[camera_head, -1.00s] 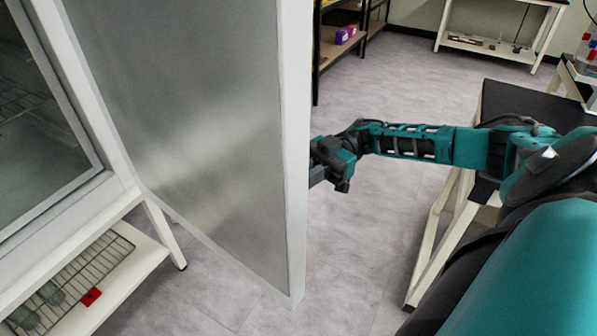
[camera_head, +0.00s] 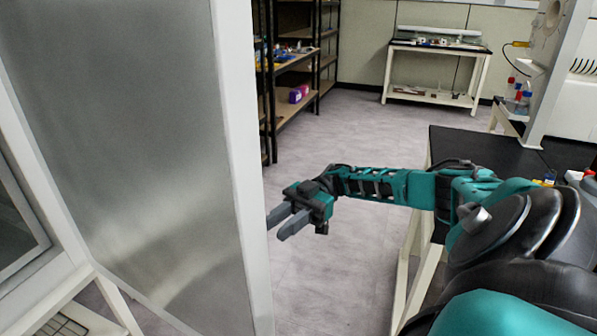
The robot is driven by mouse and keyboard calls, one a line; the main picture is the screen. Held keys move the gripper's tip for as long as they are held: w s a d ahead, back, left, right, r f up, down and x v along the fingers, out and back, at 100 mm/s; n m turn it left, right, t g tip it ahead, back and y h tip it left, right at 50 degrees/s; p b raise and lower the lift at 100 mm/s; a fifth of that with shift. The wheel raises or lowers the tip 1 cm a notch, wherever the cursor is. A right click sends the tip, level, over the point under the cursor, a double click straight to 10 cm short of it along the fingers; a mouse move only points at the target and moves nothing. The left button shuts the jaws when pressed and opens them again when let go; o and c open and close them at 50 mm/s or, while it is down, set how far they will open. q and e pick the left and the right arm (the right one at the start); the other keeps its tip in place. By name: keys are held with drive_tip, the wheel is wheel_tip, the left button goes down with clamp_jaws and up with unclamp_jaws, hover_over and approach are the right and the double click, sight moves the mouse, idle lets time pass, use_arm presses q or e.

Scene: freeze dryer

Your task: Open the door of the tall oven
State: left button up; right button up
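The oven door (camera_head: 120,130) is a tall grey panel with a white frame, swung wide out from the oven. The white oven body (camera_head: 62,262) shows only in part at the lower left, with its dark inside or window (camera_head: 15,225) at the left edge. My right gripper (camera_head: 275,226) is just right of the door's free edge, fingers pointing left toward it. Its two fingers are apart with nothing between them. Whether a fingertip touches the door edge I cannot tell. The door's far side and any handle are hidden. My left gripper is out of view.
A black-topped bench (camera_head: 487,150) stands to the right under my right arm. Dark shelving (camera_head: 290,62) and a white-framed table (camera_head: 437,72) are at the back. The grey floor (camera_head: 350,140) between is clear.

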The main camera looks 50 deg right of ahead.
use_arm(q)
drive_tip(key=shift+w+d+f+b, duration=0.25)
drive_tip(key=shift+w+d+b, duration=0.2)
drive_tip(key=shift+b, duration=0.55)
use_arm(e)
drive_tip(key=d, duration=0.6)
drive_tip(key=shift+d, duration=0.4)
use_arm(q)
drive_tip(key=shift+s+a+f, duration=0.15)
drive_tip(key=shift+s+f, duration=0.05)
